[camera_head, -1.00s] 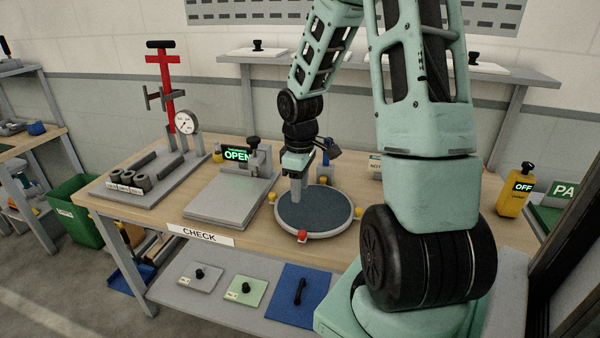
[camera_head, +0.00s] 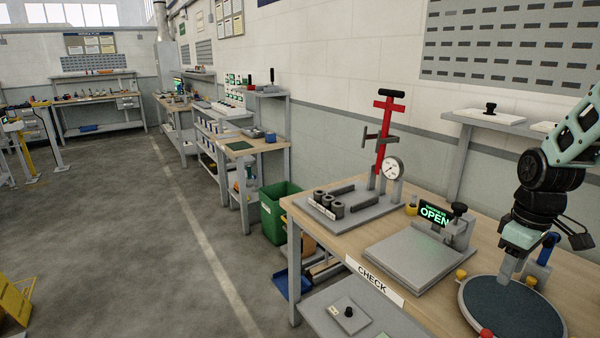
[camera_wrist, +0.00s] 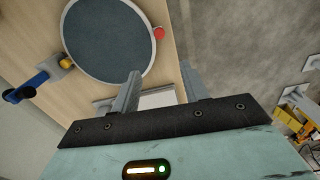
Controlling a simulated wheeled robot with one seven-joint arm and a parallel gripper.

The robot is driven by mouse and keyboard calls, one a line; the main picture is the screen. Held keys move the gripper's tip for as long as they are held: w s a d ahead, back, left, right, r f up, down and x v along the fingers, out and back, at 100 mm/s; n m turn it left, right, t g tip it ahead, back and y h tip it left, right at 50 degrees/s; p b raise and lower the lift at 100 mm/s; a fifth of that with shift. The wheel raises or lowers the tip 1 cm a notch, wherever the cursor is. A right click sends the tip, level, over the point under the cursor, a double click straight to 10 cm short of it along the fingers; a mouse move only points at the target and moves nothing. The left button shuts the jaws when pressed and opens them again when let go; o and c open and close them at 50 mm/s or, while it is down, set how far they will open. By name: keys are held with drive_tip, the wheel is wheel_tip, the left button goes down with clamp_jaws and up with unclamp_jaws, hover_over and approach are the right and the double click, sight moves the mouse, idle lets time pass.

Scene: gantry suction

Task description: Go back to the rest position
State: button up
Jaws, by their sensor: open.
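My gripper (camera_head: 512,266) hangs above the far part of a round dark plate (camera_head: 511,308) at the right of the head view. In the wrist view my gripper's two fingers (camera_wrist: 160,92) stand apart with nothing between them. The round dark plate (camera_wrist: 108,40) is bare there. My arm comes in from the right edge of the head view, and most of it is out of frame.
On the CHECK bench (camera_head: 374,236) stand a flat grey fixture (camera_head: 415,258) with an OPEN sign, a red-handled press (camera_head: 383,135) and a dial gauge (camera_head: 393,168). A green bin (camera_head: 277,212) is beside the bench.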

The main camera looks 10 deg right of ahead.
drive_tip(key=s+a+r+n, duration=0.1)
drive_tip(key=a+r, duration=0.1)
drive_tip(key=a, duration=0.9)
drive_tip(key=s+a+r+n, duration=0.1)
drive_tip(key=a, duration=1.1)
drive_tip(key=s+a+r+n, duration=0.1)
drive_tip(key=s+a, duration=1.2)
drive_tip(key=shift+a+r+n+y, duration=0.2)
drive_tip(key=shift+n+y, duration=0.1)
drive_tip(key=shift+n, duration=0.1)
